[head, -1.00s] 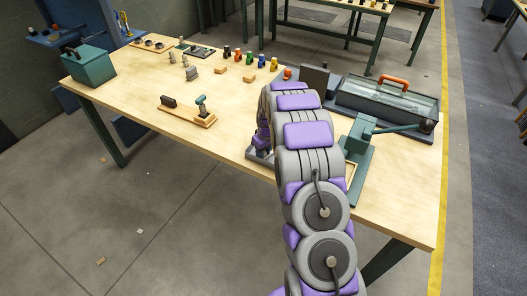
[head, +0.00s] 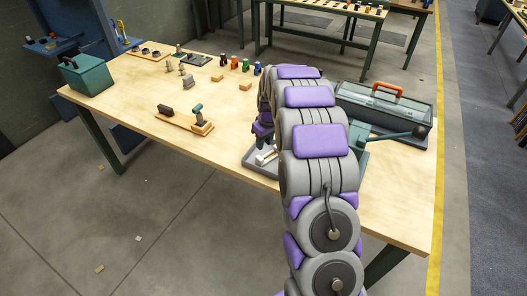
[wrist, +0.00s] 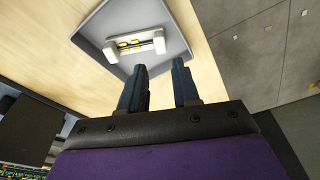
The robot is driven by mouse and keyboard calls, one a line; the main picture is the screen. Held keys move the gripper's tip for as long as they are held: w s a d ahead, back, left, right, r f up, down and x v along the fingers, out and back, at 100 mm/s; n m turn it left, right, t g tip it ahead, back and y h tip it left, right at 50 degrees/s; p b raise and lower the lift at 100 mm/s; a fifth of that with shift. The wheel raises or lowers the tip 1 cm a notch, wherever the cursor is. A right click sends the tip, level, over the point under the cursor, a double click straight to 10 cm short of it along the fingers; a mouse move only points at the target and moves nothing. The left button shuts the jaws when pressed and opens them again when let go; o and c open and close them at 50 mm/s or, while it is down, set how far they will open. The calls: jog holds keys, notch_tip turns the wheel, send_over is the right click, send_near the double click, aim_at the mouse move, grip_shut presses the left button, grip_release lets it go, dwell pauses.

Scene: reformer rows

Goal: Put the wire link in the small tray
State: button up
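The small grey tray (wrist: 95,30) lies on the wooden bench top in the wrist view. A pale link-like piece (wrist: 133,43) with two white blocky ends and yellow bits between them lies inside it; it looks like the wire link. In the head view the tray (head: 252,166) sits at the bench's front edge, partly hidden by my arm, with the pale piece (head: 265,157) showing in it. My gripper (wrist: 159,66) has its two dark blue fingers apart with nothing between them. The fingertips are near the tray's rim in the picture, apart from the piece.
A green lever press (head: 360,150) and a grey toolbox (head: 385,105) with an orange handle stand right of my arm. A wooden block with a green-handled stamp (head: 200,122) and a green box (head: 88,76) are left. The left front bench top is clear.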

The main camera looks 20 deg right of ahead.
jog(key=s+a+r+m+g, duration=0.1)
jog(key=s+a+r, duration=0.45)
jog(key=s, duration=0.35)
jog(key=s+a+r+g, duration=0.1)
jog(key=s+a+r, duration=0.4)
jog(key=s+r, duration=0.3)
jog(key=s+a+m+g, duration=0.1)
jog(key=s+a, duration=0.1)
jog(key=s, duration=1.2)
jog(key=s+a+m, duration=0.1)
jog(key=s+a, duration=0.2)
jog(key=s, duration=1.2)
jog(key=shift+s+r+g, duration=0.15)
jog(key=shift+r+g, duration=0.25)
